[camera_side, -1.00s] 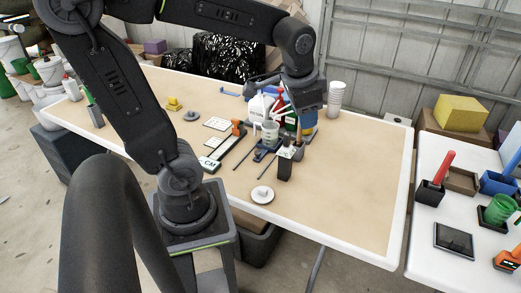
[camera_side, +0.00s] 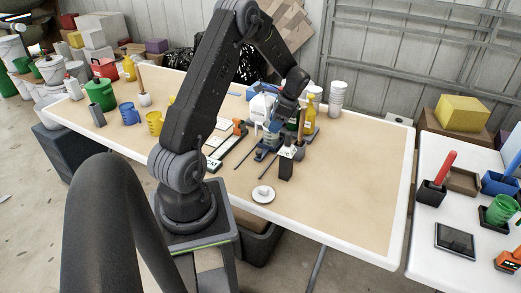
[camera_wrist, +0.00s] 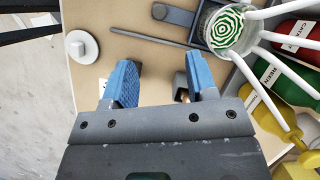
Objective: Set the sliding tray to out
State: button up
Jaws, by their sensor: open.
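My gripper (camera_side: 272,126) is low over the middle of the table, among the bottles and the cup. In the wrist view its two blue fingers (camera_wrist: 162,80) are apart, with nothing held between them. A dark tray-like piece (camera_side: 262,154), probably the sliding tray, lies on the table just below the gripper. In the wrist view a dark edge (camera_wrist: 206,24) shows beside a cup with a green and white pattern (camera_wrist: 230,28). The cup and white tubes hide much of it, so I cannot tell its position.
A small dark pot (camera_side: 286,167) stands close to the gripper's right. Red, green and yellow bottles (camera_wrist: 300,35) crowd the wrist view's right side. A white knobbed disc (camera_side: 263,194) lies nearer the front edge. The table's right part is clear.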

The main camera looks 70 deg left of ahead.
aim_at(259, 151)
jog(key=x, duration=1.3)
jog(key=shift+d, duration=0.1)
jog(key=shift+c, duration=0.4)
grip_shut()
